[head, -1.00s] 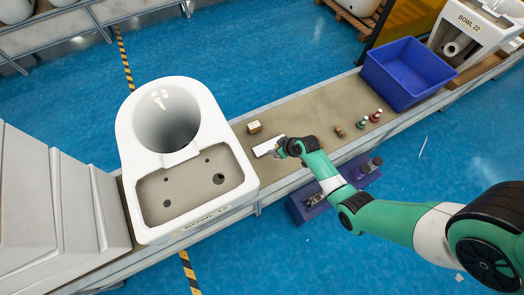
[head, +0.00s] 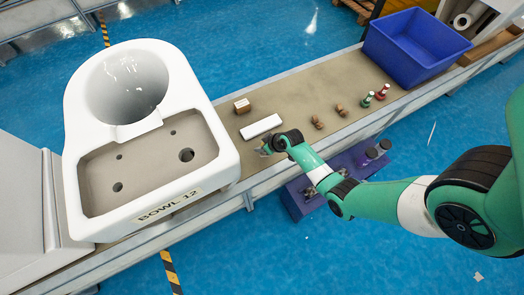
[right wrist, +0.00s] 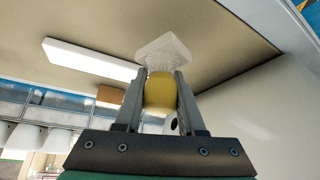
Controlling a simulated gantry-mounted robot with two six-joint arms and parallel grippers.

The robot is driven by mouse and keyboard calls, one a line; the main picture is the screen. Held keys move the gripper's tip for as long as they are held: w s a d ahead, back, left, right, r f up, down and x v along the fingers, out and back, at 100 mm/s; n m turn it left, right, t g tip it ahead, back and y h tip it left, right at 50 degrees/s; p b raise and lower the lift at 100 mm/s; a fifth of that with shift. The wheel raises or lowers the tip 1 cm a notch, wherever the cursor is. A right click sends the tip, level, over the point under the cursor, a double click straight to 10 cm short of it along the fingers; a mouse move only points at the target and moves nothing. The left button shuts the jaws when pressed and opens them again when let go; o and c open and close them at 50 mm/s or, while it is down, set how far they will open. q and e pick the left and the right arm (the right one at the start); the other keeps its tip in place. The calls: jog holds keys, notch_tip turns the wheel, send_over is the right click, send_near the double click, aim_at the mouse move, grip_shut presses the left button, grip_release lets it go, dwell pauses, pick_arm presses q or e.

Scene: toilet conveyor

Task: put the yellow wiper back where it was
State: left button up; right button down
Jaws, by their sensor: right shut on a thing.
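The yellow wiper (right wrist: 160,92) has a yellow body and a pale, textured, square pad. In the right wrist view my right gripper (right wrist: 160,78) is shut on its yellow body, and the pad sticks out beyond the fingertips. In the head view my right gripper (head: 266,148) is near the belt's front edge, between the toilet bowl and the white block. The wiper is too small and covered to make out there. My left gripper is not in view.
The white toilet bowl (head: 160,150) stands left of my gripper. A white block (head: 262,126), a small brown box (head: 242,107), brown pieces (head: 341,110) and red and green bottles (head: 382,92) are on the belt (head: 300,90). A blue bin (head: 415,60) stands farther right. A purple tray (head: 295,200) sits below.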

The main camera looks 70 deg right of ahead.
jog(key=shift+f, duration=0.8)
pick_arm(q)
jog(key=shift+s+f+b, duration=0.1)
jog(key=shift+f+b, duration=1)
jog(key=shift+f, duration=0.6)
pick_arm(e)
jog(key=shift+f, duration=1.7)
jog(key=shift+f, duration=0.15)
jog(key=c, duration=0.5)
grip_release()
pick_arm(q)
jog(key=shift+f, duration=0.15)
